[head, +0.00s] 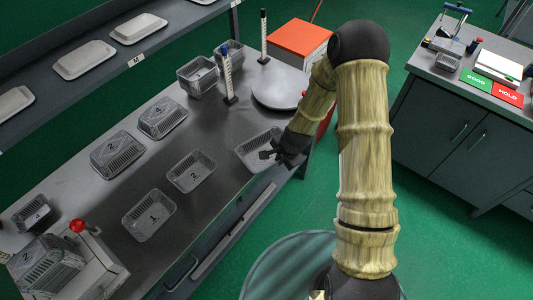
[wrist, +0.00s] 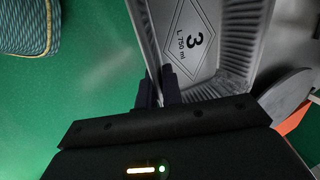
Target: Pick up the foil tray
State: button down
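The foil tray marked 3 (head: 255,145) is at the right front edge of the dark bench in the head view. In the wrist view the foil tray (wrist: 222,15) fills the upper right, its inside and the printed 3 facing the camera. My gripper (head: 268,154) is at its right end in the head view. In the wrist view my gripper (wrist: 158,90) has its fingers close together, one on each side of the tray's wall, shut on it. The fingertips are partly hidden by the tray. Whether the tray is clear of the bench I cannot tell.
A round grey plate (head: 280,87) and an upright ruled post (head: 228,78) stand behind. Green floor is open at the right.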

dwell(0.4)
notch_tip(320, 180, up, 10)
jog(key=shift+b, duration=0.6)
dwell(0.5)
